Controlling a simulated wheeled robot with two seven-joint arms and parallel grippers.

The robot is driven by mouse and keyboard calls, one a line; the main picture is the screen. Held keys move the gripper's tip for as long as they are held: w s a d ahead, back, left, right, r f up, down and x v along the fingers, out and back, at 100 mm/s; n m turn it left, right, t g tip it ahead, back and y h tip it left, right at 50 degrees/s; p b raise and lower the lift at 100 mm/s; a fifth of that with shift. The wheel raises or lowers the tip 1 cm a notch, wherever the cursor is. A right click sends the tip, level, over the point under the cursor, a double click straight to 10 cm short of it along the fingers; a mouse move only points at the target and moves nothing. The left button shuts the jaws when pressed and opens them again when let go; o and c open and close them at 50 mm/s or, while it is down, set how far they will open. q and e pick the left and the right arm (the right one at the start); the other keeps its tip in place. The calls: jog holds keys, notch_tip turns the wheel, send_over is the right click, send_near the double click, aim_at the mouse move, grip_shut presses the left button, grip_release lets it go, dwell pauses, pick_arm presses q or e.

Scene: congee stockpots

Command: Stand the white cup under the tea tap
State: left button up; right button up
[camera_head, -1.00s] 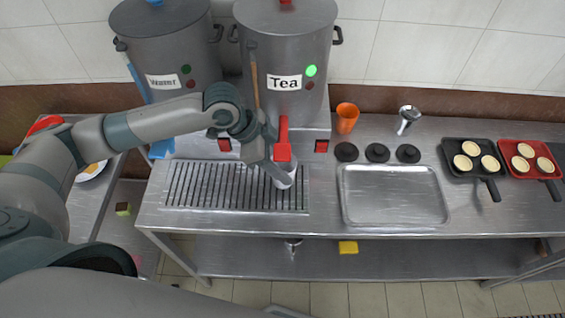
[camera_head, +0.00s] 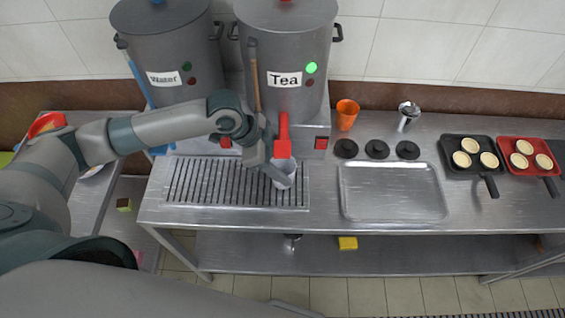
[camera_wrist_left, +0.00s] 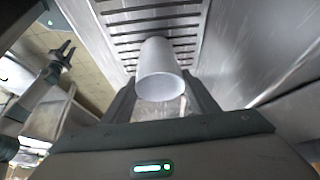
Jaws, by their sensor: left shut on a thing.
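The white cup (camera_head: 288,170) is between the fingers of my left gripper (camera_head: 279,177), which is shut on it over the slotted drip grate (camera_head: 200,184). The cup also shows in the left wrist view (camera_wrist_left: 160,75), with a finger on each side. The red tea tap (camera_head: 283,146) is on the front of the tea stockpot (camera_head: 285,50) and hides part of the cup's top in the head view. I cannot tell whether the cup's base touches the grate. My right gripper (camera_wrist_left: 64,56) shows small in the left wrist view, with its fingers apart and empty.
The water stockpot (camera_head: 165,50) stands left of the tea one. An orange cup (camera_head: 347,114), several black discs (camera_head: 377,149) and an empty metal tray (camera_head: 393,192) are to the right. Two pans (camera_head: 476,166) with pale round pieces lie farther right.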

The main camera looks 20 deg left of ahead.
pick_arm(q)
jog(key=o, duration=1)
jog(key=shift+o, duration=0.2)
jog(key=shift+r, duration=0.1)
jog(key=shift+r, duration=0.5)
jog(key=b+v, duration=0.3)
jog(key=v, duration=0.9)
